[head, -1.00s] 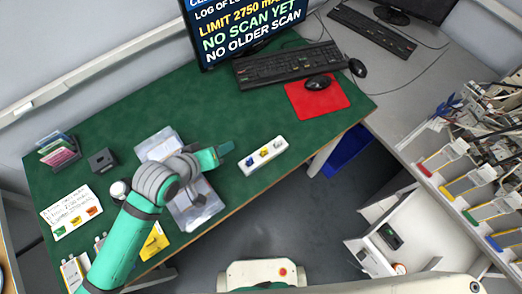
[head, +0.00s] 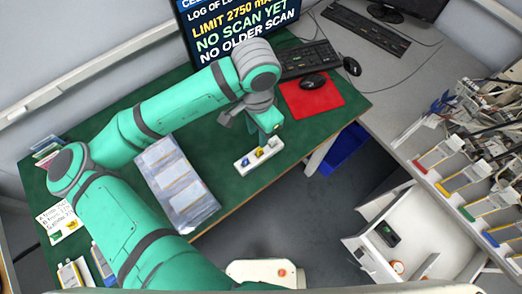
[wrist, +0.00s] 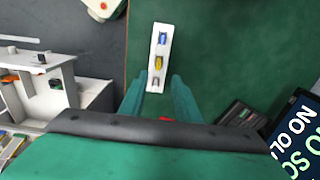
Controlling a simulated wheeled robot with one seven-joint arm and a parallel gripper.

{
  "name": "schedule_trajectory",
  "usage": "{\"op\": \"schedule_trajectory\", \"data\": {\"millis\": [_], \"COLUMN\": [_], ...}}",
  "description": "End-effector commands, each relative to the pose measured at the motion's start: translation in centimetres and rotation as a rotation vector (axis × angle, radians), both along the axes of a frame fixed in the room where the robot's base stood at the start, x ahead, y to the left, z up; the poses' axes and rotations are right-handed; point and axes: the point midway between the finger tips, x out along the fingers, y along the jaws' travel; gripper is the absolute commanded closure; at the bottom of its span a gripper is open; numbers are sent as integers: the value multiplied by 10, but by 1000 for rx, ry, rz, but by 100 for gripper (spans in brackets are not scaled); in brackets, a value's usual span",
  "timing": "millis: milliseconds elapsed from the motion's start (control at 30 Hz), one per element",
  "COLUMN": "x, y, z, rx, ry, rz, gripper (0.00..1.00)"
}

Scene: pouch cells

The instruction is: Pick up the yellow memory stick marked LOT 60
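A yellow memory stick (head: 260,152) stands in the middle of a white holder (head: 243,169) near the front edge of the green table. In the wrist view the yellow stick (wrist: 158,62) sits between a blue stick (wrist: 162,39) and a pale grey stick (wrist: 155,82). Any lot marking is too small to read. My gripper (wrist: 158,80) is open and empty, its fingers on either side of the holder's near end in the wrist view. In the head view my gripper (head: 275,128) is above the holder's right end and partly hides the grey stick.
A clear tray of silvery pouches (head: 177,185) lies left of the holder. The monitor (head: 240,30), keyboard (head: 305,60) and red mouse mat (head: 312,93) with a mouse are behind and right. The table edge is close in front of the holder.

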Motion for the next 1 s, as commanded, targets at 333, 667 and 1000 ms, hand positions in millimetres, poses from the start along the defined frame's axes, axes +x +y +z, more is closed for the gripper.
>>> {"op": "schedule_trajectory", "data": {"millis": [333, 667, 1000], "x": [-1, -2, -2], "y": [0, -2, -2], "z": [-45, -72, -105], "rx": [3, 3, 3], "ry": [5, 5, 2], "rz": [-3, -4, -4], "gripper": [70, 70, 70]}}
